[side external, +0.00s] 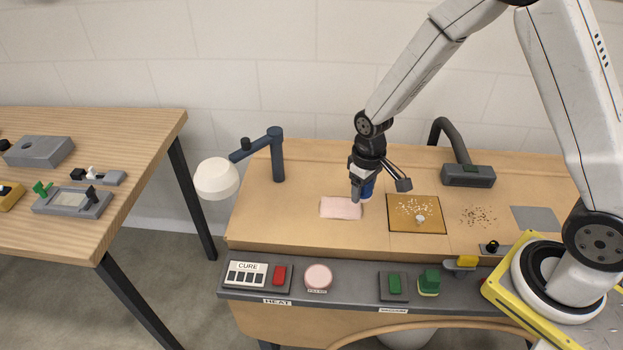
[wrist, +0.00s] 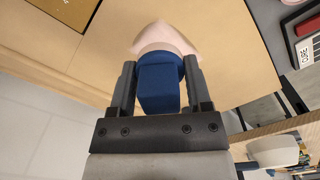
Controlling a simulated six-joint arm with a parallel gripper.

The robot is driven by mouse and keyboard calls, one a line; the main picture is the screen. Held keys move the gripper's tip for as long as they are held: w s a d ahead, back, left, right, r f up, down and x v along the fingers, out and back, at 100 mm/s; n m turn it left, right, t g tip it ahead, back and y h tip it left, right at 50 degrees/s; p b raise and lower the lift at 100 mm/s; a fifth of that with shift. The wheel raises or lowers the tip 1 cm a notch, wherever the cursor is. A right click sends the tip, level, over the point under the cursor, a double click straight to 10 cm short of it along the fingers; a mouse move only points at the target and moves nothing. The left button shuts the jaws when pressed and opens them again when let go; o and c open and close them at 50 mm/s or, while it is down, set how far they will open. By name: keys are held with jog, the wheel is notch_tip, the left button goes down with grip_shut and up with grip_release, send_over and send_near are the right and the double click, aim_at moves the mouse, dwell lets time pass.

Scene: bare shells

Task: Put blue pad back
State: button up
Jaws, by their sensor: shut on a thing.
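The blue pad (wrist: 160,88) is a blue block with a rounded far end, held between the two dark fingers of my gripper (wrist: 160,72) in the wrist view. In the side view my gripper (side external: 364,186) points down over the tan bench, and a bit of the blue pad (side external: 368,189) shows at its fingers. It is at the right end of a pink cloth (side external: 340,208). The pink cloth (wrist: 165,36) also shows just beyond the pad in the wrist view. I cannot tell whether pad and cloth touch.
A brown board (side external: 416,214) with pale crumbs lies right of the cloth, then dark specks (side external: 478,216) and a grey sheet (side external: 534,219). A white lamp (side external: 216,178) overhangs the left edge.

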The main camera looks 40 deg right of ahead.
jog(key=s+a+f+n, duration=0.2)
jog(key=s+a+n, duration=0.5)
jog(key=s+a, duration=0.4)
jog(key=shift+a+f+n, duration=0.15)
jog(key=shift+a+n, duration=0.25)
send_over(355, 284)
jog(key=shift+f, duration=2.2)
jog(key=shift+f, duration=1.8)
jog(key=shift+f, duration=0.15)
